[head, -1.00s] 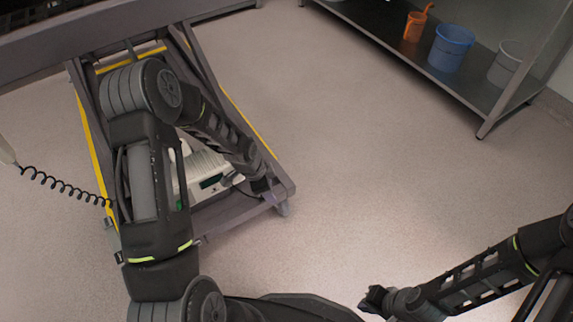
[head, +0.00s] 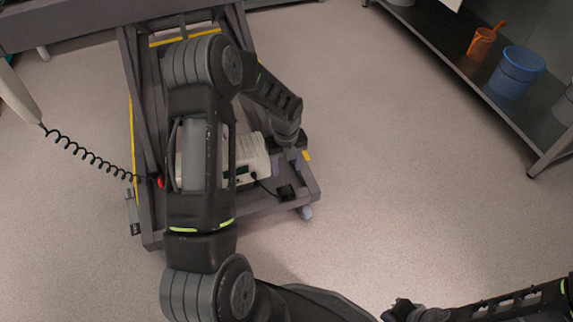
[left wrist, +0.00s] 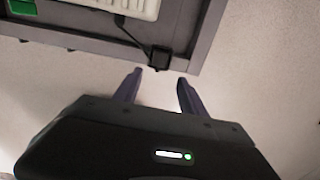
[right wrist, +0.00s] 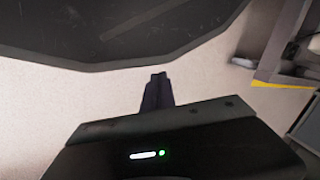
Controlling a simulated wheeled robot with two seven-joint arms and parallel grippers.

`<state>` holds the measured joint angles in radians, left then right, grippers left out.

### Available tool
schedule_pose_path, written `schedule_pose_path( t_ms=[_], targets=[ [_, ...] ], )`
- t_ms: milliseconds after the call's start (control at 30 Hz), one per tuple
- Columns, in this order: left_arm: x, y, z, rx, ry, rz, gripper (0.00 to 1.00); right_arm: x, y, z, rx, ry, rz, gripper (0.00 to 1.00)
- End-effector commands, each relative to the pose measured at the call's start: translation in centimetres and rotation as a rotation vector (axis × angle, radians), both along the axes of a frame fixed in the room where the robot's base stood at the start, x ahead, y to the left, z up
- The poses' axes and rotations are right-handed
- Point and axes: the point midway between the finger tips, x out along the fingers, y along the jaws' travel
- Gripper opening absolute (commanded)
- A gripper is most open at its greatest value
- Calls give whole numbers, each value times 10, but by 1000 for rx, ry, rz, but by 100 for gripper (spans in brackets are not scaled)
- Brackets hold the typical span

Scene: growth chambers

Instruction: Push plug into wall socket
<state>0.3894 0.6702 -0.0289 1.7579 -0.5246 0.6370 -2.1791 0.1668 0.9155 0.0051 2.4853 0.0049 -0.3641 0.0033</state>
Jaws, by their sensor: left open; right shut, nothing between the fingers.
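A black plug (head: 287,192) on a dark cord lies at the front right corner of the wheeled cart's low frame (head: 222,212). The cord runs to a white box device (head: 252,160) on the cart. The left wrist view also shows the plug (left wrist: 160,56), just beyond my left fingertips and apart from them. My left gripper (left wrist: 160,76) is open and empty; in the head view the end of that arm is beside the white box, its fingers hard to see. My right gripper (right wrist: 158,76) is shut and empty, low at the bottom right in the head view. No wall socket is visible.
A coiled cord (head: 95,157) hangs from a pale handset (head: 18,98) to the cart's left side. A metal shelf (head: 470,75) at right holds an orange jug (head: 481,44) and a blue bucket (head: 516,72). The floor between cart and shelf is clear.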

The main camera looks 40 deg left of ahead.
Motion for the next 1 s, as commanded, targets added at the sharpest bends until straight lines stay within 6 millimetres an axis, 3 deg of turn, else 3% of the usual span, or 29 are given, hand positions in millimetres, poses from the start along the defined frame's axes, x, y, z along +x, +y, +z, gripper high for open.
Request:
schedule_pose_path(
  t_ms=[267, 767, 1000],
  targets=[
    [0, 0, -15, -1, -1, 2, 49, 2, 0, -14, -1, -4, -3, 0],
    [0, -1, -77, 0, 0, 1, 49, 10, 1, -70, -6, -28, -15, 0],
    [0, 0, -98, -1, -1, 2, 49, 13, 1, -80, -6, -36, -17, 0]
  ],
)
